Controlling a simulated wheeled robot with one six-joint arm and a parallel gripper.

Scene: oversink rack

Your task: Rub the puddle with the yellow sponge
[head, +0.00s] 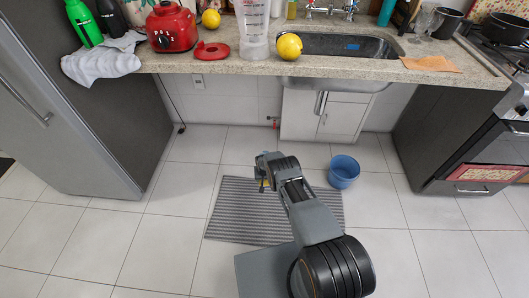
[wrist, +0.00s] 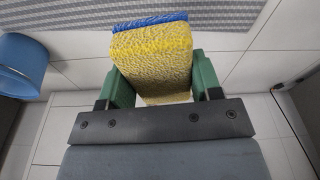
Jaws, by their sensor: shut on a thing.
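My gripper (wrist: 160,88) is shut on the yellow sponge (wrist: 153,62), with a green finger on each side of it. The sponge is a block with speckled yellow faces and a blue layer along its far edge. In the head view my gripper (head: 264,176) is low, in front of the sink cabinet and over the striped mat. I cannot make out a puddle in either view.
A grey striped mat (head: 228,220) lies on the tiled floor. A blue bucket (head: 344,172) stands right of my gripper. Above is the counter (head: 240,66) with a sink (head: 340,45), a red appliance (head: 171,28), a yellow ball-like thing (head: 289,46) and an orange cloth (head: 431,63).

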